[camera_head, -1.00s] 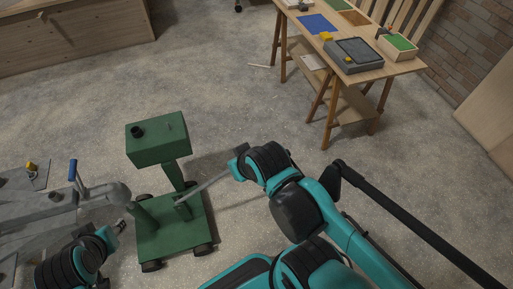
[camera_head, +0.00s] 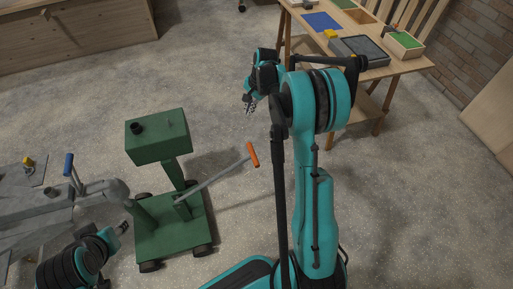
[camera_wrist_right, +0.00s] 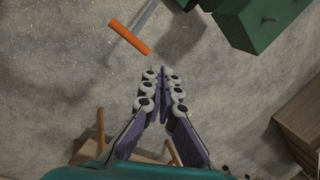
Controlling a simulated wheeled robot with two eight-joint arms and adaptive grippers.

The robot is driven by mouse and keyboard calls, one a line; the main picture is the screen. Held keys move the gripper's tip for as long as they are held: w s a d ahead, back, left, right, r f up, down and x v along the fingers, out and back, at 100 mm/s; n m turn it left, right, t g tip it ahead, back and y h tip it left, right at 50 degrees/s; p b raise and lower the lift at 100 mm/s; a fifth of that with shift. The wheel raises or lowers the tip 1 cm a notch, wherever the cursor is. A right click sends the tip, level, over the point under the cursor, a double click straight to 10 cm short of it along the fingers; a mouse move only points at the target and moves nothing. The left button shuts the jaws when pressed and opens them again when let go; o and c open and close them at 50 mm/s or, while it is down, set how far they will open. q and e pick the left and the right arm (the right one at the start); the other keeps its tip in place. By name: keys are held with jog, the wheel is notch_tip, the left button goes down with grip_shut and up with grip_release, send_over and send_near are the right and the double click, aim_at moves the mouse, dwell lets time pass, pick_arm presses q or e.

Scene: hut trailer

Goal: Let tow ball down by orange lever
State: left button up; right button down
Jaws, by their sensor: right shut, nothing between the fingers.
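The orange lever (camera_head: 252,154) is a short orange grip on a grey rod that slopes up from the green wheeled stand (camera_head: 170,230). It also shows in the right wrist view (camera_wrist_right: 130,37), beyond my fingertips and up to the left. My right gripper (camera_head: 250,106) is shut and empty, above and apart from the lever. Its closed fingers show in the right wrist view (camera_wrist_right: 162,76). The grey trailer coupling (camera_head: 115,192) reaches to the stand's short post; I cannot make out the tow ball there. My left gripper (camera_head: 122,228) is near the coupling, its fingers too small to read.
A green box (camera_head: 157,138) tops the stand's column. A blue handle (camera_head: 69,164) rises from the grey trailer frame (camera_head: 40,215). A wooden table (camera_head: 378,72) with trays stands at the back right. The floor between stand and table is open.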

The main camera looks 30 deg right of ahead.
jog(key=d+f+m+y, duration=0.1)
jog(key=d+f+m, duration=0.2)
jog(key=f, duration=0.8)
jog(key=d+f+m+g+y+b, duration=0.1)
jog(key=d+f+m, duration=0.2)
jog(key=d+f, duration=0.5)
notch_tip(320, 180, down, 4)
jog(key=shift+w+r+b, duration=0.1)
jog(key=shift+w+b, duration=0.2)
jog(key=w+a+f+b, duration=0.1)
jog(key=a+f+b, duration=0.4)
jog(key=a+f, duration=0.1)
jog(key=shift+w+a+f, duration=0.15)
jog(key=shift+w+f, duration=0.1)
jog(key=shift+f, duration=0.25)
jog(key=shift+a+r, duration=0.1)
jog(key=shift+r, duration=0.05)
